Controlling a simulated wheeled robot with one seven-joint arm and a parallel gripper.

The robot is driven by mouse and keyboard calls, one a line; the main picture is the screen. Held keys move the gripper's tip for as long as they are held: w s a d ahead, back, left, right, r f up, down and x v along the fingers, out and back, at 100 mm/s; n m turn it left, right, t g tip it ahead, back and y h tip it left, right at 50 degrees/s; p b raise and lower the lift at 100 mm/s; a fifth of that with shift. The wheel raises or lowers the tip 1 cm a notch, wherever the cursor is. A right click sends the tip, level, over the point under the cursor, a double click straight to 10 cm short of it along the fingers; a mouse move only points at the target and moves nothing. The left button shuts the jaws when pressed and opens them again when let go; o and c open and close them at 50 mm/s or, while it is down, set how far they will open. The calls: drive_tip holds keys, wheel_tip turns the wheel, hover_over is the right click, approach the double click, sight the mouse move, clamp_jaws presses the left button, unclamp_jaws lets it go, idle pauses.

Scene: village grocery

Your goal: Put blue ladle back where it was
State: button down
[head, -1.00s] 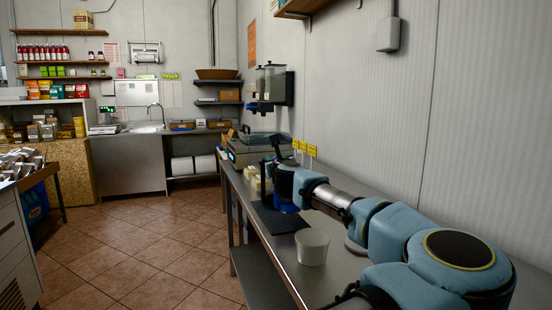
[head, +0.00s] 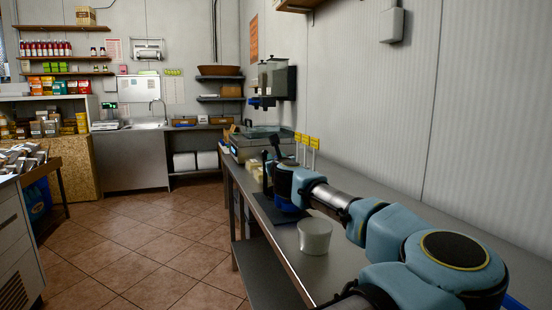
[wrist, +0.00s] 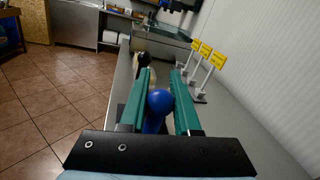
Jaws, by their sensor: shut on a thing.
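My gripper (wrist: 160,76) is shut on a blue, rounded thing, which I take to be the blue ladle (wrist: 159,102). It sits between the two green fingers in the wrist view. Only its rounded top and part of the blue body below show; the rest is hidden. In the head view my arm reaches forward over the steel counter (head: 352,259), and my gripper (head: 268,165) is near the dark mat (head: 279,212). I cannot tell whether the ladle touches the counter.
A white tub (head: 315,237) stands on the counter near my arm. Yellow signs on stands (head: 308,143) are to the right of my gripper. A glass-topped case (head: 262,143) stands beyond, with pale blocks (head: 256,172) in front of it. The wall bounds the counter on the right.

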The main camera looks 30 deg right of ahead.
drive_tip(key=shift+f+b, duration=0.35)
drive_tip(key=shift+f, duration=0.2)
drive_tip(key=c, duration=0.5)
unclamp_jaws()
drive_tip(key=shift+c, duration=0.2)
drive_tip(key=b+v, duration=0.2)
drive_tip(key=v, duration=0.8)
drive_tip(key=shift+s+a, duration=0.2)
drive_tip(key=shift+s, duration=0.15)
